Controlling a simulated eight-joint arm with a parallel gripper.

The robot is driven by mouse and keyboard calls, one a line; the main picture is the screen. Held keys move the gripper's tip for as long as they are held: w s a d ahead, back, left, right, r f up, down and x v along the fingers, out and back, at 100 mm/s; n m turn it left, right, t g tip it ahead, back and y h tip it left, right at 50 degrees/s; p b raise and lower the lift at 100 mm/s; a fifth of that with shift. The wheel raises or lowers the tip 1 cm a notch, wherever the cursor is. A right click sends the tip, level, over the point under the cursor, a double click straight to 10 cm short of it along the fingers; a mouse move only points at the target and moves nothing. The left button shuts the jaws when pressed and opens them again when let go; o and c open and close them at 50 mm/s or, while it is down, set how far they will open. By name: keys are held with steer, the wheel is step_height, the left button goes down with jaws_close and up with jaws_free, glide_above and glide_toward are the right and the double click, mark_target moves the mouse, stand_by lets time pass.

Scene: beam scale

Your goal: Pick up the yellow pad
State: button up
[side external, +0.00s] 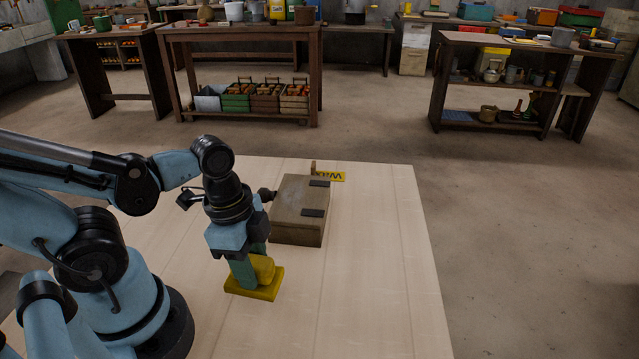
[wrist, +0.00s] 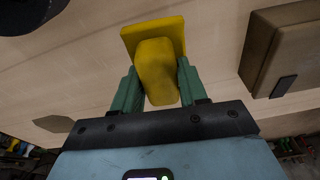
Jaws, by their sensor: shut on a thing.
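The yellow pad (side external: 271,290) has a flat square base and a rounded upper block. In the side external view it is at the front of the brown box, low over or on the table; I cannot tell if it touches the wood. My gripper (side external: 252,270) points down with its green fingers at the pad's upper block. In the wrist view the pad (wrist: 156,68) sits between the two green fingers of my gripper (wrist: 157,85), which are shut on its block. The square base shows beyond the fingertips.
A brown box (side external: 300,205) with dark hinges stands on the light wooden table (side external: 370,270) behind the pad. The table's right and front parts are clear. Workbenches (side external: 240,35) stand far behind.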

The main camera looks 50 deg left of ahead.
mark_target(251, 260)
steer(key=shift+r, duration=3.45)
